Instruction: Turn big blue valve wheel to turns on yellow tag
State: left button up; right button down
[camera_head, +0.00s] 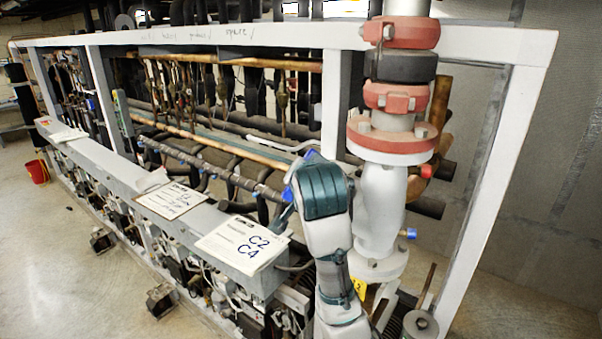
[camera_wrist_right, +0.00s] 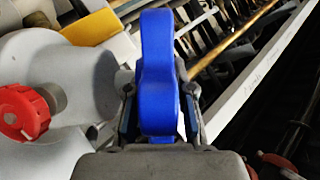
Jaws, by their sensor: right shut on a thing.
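The blue valve wheel (camera_wrist_right: 158,75) stands edge-on between the two fingers of my right gripper (camera_wrist_right: 159,105) in the wrist view. The fingers are shut on it. In the head view only bits of the blue wheel (camera_head: 288,193) show past my white and teal right wrist, which hides the rest of it and the fingers. A yellow tag (camera_head: 360,289) with a "2" partly visible sits low behind my right forearm. A yellow piece, perhaps this tag, also shows in the wrist view (camera_wrist_right: 92,28). My left gripper is in neither view.
A thick white vertical pipe (camera_head: 381,210) with red flanges stands just right of my right wrist. A red knob (camera_wrist_right: 24,112) is left in the wrist view. The grey frame (camera_head: 480,45) encloses many pipes. Paper labels (camera_head: 241,243) lie on the front ledge. Open floor is at left.

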jog(key=shift+r+n+g+y, duration=0.15)
jog(key=shift+n+g+y, duration=0.25)
jog(key=shift+g+y, duration=0.45)
jog(key=c, duration=1.3)
grip_release()
jog(key=shift+c, duration=0.2)
jog(key=shift+o, duration=0.3)
jog(key=shift+w+g, duration=0.15)
jog(key=shift+g, duration=0.1)
jog(key=shift+a, duration=0.1)
